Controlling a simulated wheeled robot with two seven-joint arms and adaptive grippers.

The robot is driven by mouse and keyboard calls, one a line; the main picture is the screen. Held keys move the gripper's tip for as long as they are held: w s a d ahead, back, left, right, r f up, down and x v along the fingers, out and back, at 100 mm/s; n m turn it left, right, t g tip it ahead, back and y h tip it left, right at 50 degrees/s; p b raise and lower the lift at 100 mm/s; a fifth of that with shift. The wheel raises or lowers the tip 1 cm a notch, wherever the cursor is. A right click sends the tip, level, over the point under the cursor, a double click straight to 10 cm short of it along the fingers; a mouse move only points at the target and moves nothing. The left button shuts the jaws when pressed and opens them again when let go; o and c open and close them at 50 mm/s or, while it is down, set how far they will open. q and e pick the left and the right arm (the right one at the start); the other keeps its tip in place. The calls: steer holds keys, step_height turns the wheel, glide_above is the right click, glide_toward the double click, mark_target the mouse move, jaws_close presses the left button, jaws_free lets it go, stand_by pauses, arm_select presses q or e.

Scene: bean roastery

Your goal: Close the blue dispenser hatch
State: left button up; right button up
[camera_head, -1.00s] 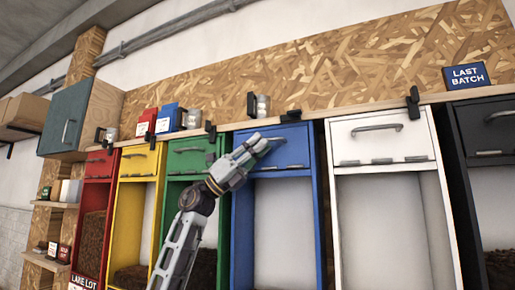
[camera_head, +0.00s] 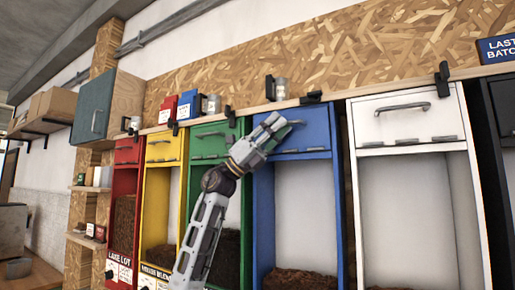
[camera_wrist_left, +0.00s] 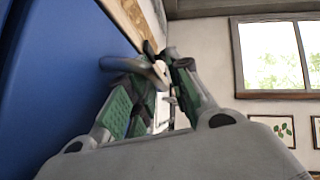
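The blue dispenser hatch (camera_head: 313,130) is the front panel at the top of the blue dispenser (camera_head: 263,210). It looks level with the neighbouring hatches; a small gap cannot be ruled out. My left gripper (camera_head: 274,127) is at the left part of this hatch, at its handle (camera_head: 297,123), and hides some of both. In the left wrist view, the grey handle (camera_wrist_left: 150,69) is at the fingertips of my left gripper (camera_wrist_left: 160,66), beside the blue panel (camera_wrist_left: 50,70). The fingers are apart there. My right gripper is not in view.
A white dispenser (camera_head: 352,200) stands to the right, and green (camera_head: 245,185), yellow (camera_head: 165,151) and red (camera_head: 126,156) ones to the left. Black clamps and a metal cup (camera_head: 281,89) are on the ledge above. A teal cabinet (camera_head: 93,111) hangs at left.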

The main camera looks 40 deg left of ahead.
arm_select(q)
steer(key=v, duration=1.1)
steer(key=shift+a+f, duration=0.3)
steer(key=shift+d, duration=0.1)
stand_by(0.3)
